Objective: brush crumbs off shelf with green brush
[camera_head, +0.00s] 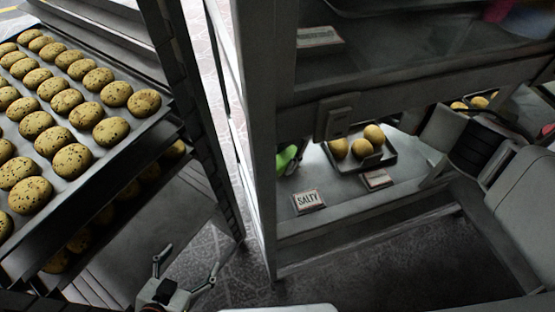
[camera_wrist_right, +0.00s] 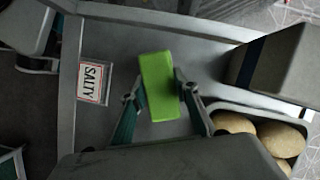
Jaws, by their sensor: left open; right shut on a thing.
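The green brush (camera_wrist_right: 158,88) is a bright green block in the right wrist view, between the fingers of my right gripper (camera_wrist_right: 156,92), which is shut on it. The brush is over or on the grey shelf (camera_wrist_right: 120,60); I cannot tell if it touches the surface. In the head view, part of the green brush (camera_head: 286,158) shows at the left end of the shelf (camera_head: 325,208), with my right gripper hidden there. No crumbs can be made out. My left gripper (camera_head: 189,262) is open and empty at the bottom, low between the cookie rack and the shelf unit.
A SALTY sign (camera_head: 308,201) stands at the shelf's front edge. A tray (camera_head: 372,164) with several round buns sits right of the brush, with another sign (camera_head: 377,179) before it. An upright post (camera_head: 257,130) borders the left end. A cookie tray (camera_head: 82,164) fills the far left.

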